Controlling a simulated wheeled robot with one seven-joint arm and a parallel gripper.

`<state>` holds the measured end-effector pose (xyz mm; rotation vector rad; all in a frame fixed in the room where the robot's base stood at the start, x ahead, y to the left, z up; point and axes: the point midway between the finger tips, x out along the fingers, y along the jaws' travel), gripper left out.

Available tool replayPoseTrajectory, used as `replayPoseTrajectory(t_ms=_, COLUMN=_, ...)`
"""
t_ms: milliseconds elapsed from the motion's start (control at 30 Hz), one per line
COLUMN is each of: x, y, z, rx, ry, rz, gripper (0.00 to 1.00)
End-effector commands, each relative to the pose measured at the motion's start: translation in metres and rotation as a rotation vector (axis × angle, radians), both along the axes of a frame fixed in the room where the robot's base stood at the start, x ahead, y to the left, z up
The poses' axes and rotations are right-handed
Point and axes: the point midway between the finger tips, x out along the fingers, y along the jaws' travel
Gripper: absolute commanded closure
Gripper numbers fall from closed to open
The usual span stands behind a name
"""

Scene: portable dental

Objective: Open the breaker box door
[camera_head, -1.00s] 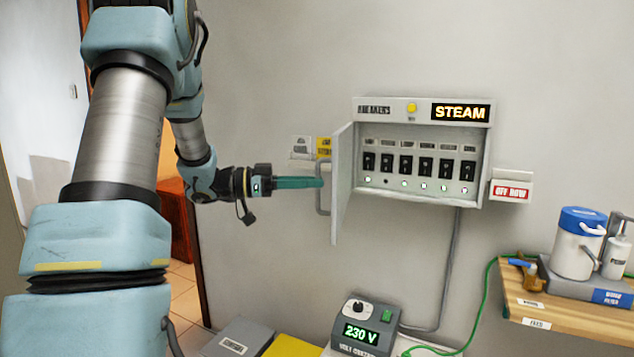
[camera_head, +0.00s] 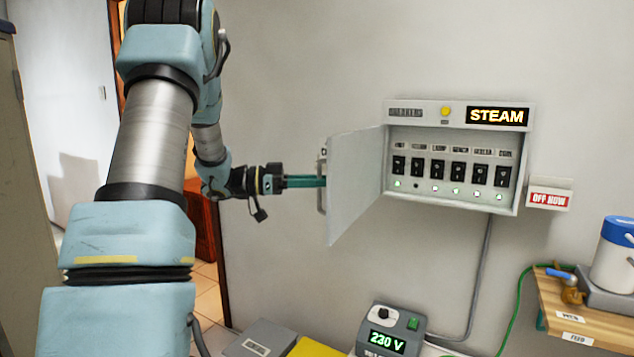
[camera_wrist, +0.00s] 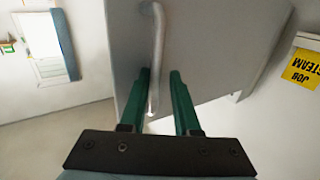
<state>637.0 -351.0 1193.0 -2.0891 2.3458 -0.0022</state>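The breaker box (camera_head: 450,212) hangs on the wall with its grey door (camera_head: 357,185) swung out on the left-hand hinge, well open. A row of several black switches shows inside. The door's bar handle (camera_head: 322,190) is at its free edge; it also shows in the wrist view (camera_wrist: 157,50). My gripper (camera_head: 322,181) has its green fingers at the handle. In the wrist view my gripper (camera_wrist: 162,80) has its fingers apart, with the handle bar between them, close to the left finger. A gap shows on the right finger's side. Contact is hard to tell.
A voltage control unit (camera_head: 388,330) reading 230 V stands below the box. A wooden shelf (camera_head: 600,325) with a blue-lidded container (camera_head: 615,260) is at the right. A yellow steam sign (camera_wrist: 303,68) shows in the wrist view. The wall left of the door looks clear.

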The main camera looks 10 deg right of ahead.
Motion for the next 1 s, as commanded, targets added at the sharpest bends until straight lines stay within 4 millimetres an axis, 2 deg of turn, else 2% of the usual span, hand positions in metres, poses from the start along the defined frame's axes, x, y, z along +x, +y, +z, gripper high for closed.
replayPoseTrajectory(t_ms=33, x=0.000, y=0.000, z=-0.001, rx=0.001, ry=0.001, rz=0.001, gripper=0.71)
replayPoseTrajectory(t_ms=167, x=-0.001, y=0.001, z=-0.001, rx=0.001, ry=0.003, rz=0.000, gripper=0.56)
replayPoseTrajectory(t_ms=433, x=-0.001, y=0.003, z=-0.001, rx=0.001, ry=0.003, rz=-0.001, gripper=0.55)
replayPoseTrajectory(t_ms=533, x=0.000, y=0.009, z=-0.003, rx=0.001, ry=0.002, rz=0.000, gripper=0.55)
replayPoseTrajectory(t_ms=1000, x=0.011, y=0.092, z=-0.004, rx=0.001, ry=0.001, rz=0.001, gripper=0.55)
